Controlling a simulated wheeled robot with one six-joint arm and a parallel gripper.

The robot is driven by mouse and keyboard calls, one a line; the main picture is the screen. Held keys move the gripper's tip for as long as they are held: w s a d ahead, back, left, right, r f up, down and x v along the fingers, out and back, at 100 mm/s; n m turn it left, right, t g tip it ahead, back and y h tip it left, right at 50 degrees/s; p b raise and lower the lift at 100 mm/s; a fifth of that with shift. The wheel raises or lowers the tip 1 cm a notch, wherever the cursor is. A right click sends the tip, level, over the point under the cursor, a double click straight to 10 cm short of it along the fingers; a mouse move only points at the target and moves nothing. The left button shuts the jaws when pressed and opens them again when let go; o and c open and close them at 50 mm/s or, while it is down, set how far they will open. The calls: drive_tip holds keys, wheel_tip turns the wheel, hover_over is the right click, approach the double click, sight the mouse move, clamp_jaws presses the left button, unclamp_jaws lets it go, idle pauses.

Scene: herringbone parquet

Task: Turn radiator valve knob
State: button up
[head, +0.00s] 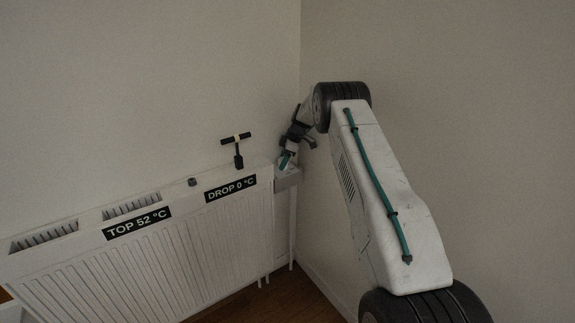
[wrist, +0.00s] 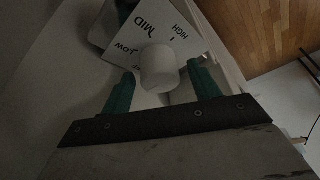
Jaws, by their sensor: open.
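The white rounded radiator valve knob (wrist: 159,70) shows in the wrist view in front of a white dial plate (wrist: 140,32) with the words LOW, MID and HIGH. My gripper (wrist: 162,85) is open, with one green finger on each side of the knob's near part. I cannot tell whether the fingers touch it. In the head view my gripper (head: 284,160) is at the right end of the white radiator (head: 190,245), over a small pale box (head: 288,180). The knob is hard to make out there.
A black T-shaped handle (head: 237,148) stands on the radiator top left of my gripper. Labels read TOP 52 °C (head: 137,223) and DROP 0 °C (head: 231,188). Walls meet in a corner close behind my gripper. Wooden parquet (wrist: 260,30) shows in the wrist view.

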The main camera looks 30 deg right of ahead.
sight(280, 159)
wheel_tip(280, 159, up, 3)
drive_tip(key=shift+r, duration=0.1)
drive_tip(key=s+a+r, duration=0.1)
drive_tip(key=s+a, duration=0.3)
drive_tip(key=s, duration=1.1)
drive_tip(key=shift+s+a+r, duration=0.2)
